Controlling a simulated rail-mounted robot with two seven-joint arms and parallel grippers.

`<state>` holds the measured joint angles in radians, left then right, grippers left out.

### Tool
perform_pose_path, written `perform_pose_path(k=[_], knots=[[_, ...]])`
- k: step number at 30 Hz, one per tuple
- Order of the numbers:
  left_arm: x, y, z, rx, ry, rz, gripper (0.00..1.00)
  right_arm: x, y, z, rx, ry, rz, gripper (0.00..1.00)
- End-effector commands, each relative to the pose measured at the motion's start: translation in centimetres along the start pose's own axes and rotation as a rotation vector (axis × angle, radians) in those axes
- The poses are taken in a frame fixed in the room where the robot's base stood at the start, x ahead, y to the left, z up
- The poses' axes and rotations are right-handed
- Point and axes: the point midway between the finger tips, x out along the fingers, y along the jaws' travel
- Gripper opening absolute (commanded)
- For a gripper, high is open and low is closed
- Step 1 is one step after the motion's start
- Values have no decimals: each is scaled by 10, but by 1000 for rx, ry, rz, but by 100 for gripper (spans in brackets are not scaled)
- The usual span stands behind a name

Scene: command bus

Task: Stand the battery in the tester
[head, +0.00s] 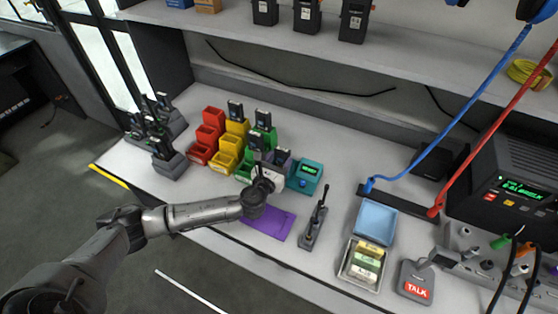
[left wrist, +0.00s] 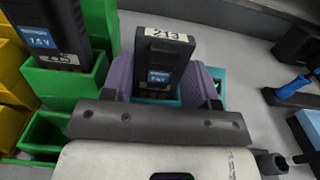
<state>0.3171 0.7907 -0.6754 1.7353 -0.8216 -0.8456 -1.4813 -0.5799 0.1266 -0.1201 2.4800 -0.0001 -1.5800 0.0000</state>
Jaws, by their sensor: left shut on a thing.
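My left gripper (head: 281,159) reaches in over the bench. Its two purple-grey fingers (left wrist: 162,82) are shut on the sides of a dark battery (left wrist: 165,52) with a white 213 label and a blue patch. The battery is upright; in the head view its top (head: 283,155) shows just beyond the gripper. The teal tester (head: 305,178) with a lit green display is right beside the gripper. A strip of teal (left wrist: 216,75) shows behind the fingers in the left wrist view. My right gripper is out of view.
Red (head: 207,135), yellow (head: 230,150) and green bins (left wrist: 75,90) stand left, some with batteries. A purple mat (head: 268,222) lies in front. Right are a small upright tool (head: 315,220), an open box (head: 360,262) and a blue cable (head: 440,130).

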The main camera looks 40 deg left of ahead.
Motion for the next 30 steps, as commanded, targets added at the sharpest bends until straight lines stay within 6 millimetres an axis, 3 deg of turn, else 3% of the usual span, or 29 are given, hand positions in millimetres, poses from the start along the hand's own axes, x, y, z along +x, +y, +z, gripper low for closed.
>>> perform_pose_path(k=[15,16,25,30], knots=[[0,0,-4,-1,0,0,28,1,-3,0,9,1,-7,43],[0,0,-4,-1,0,0,55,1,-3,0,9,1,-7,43],[0,0,-4,0,0,0,83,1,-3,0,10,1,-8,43],[0,0,-5,0,1,0,83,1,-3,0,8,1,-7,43]])
